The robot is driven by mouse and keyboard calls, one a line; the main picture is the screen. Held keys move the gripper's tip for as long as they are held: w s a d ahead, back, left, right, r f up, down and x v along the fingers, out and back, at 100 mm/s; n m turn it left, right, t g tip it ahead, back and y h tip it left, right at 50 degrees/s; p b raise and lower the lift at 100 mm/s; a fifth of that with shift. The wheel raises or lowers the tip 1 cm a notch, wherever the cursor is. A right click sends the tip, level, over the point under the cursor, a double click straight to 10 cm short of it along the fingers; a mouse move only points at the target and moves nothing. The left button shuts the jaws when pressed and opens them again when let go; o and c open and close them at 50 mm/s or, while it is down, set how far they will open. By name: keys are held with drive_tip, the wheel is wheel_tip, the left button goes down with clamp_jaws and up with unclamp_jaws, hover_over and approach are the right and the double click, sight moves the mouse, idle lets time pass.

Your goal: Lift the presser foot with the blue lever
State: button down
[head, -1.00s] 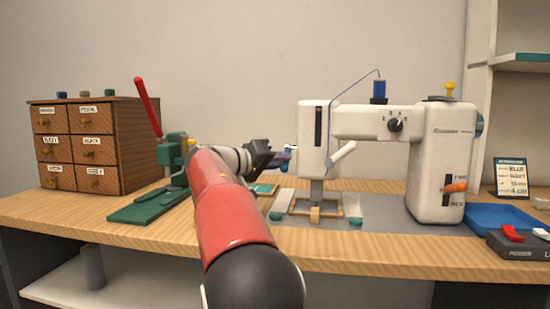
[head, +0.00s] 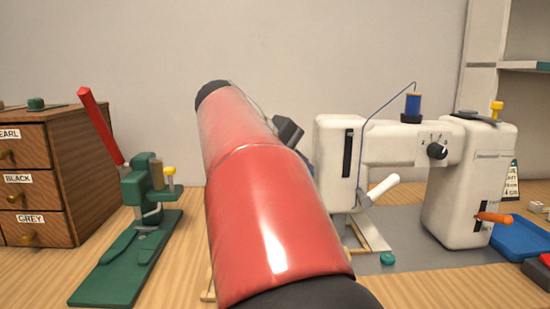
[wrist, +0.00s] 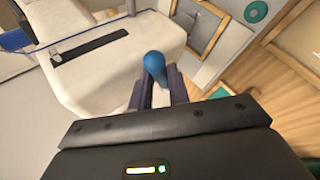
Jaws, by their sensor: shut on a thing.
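The white sewing machine (head: 340,150) stands on the worktable at the right. In the wrist view, the blue lever's rounded knob (wrist: 154,64) sits between the fingertips of my gripper (wrist: 158,84), beside the machine's white head (wrist: 120,65). My gripper is shut on the knob. In the head view my red arm hides the lever and most of the gripper; only a dark part of it shows left of the machine's head.
A green press with a red handle (head: 101,127) stands left of my arm, beside a wooden drawer cabinet (head: 85,165). A white lever (head: 383,187) sticks out from the machine's head. An orange lever (head: 494,218) and a blue tray (head: 525,240) are at the right.

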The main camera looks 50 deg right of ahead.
drive_tip(key=shift+w+d+r+n+g+y, duration=0.3)
drive_tip(key=shift+r+n+g+y, duration=0.1)
drive_tip(key=shift+r+n+y, duration=0.15)
drive_tip(key=shift+y, duration=0.25)
drive_tip(key=c, duration=1.6)
unclamp_jaws()
drive_tip(key=v, duration=0.7)
drive_tip(key=shift+w+a+r, duration=0.25)
drive_tip(key=shift+a, duration=0.05)
